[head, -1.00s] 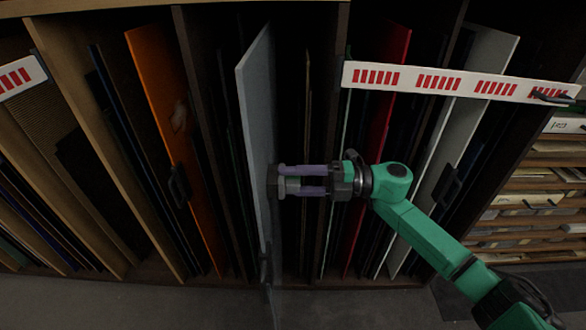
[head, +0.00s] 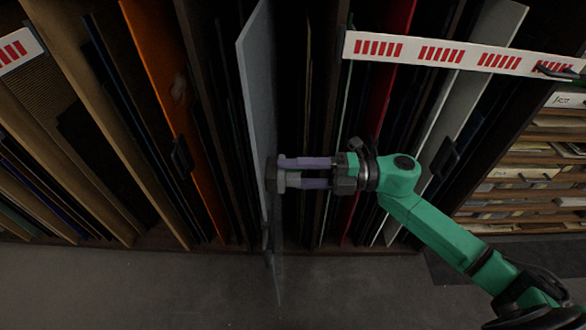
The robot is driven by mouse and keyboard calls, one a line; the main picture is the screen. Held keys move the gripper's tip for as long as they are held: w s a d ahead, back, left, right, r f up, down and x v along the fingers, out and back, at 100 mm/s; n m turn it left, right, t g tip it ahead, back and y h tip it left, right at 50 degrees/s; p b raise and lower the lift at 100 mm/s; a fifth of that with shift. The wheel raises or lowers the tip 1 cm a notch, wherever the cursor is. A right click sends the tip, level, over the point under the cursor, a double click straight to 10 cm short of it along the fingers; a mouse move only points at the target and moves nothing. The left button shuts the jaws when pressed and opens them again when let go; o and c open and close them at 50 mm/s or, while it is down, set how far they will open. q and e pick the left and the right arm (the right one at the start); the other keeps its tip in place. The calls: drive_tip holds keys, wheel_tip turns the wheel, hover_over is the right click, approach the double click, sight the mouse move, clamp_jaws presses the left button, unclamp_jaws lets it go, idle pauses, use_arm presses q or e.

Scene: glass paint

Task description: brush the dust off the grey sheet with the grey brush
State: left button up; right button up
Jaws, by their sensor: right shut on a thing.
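The grey sheet (head: 257,85) stands upright on edge in the middle of the rack, and its lower front part sticks out over the floor. My right gripper (head: 287,173) is to the right of the sheet, shut on the grey brush (head: 271,175). The dark brush head is at the sheet's face and seems to touch it; the exact contact is hard to tell. A small dark handle shows on the sheet's edge below the brush. I cannot make out dust on the grey sheet. My left gripper is not in view.
A red sheet (head: 380,95) and a white sheet (head: 455,120) stand to the right. A white label rail (head: 450,56) crosses above my right arm. The floor (head: 130,290) in front is clear.

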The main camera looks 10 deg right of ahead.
drive_tip(key=shift+v, duration=2.9)
drive_tip(key=shift+v, duration=1.55)
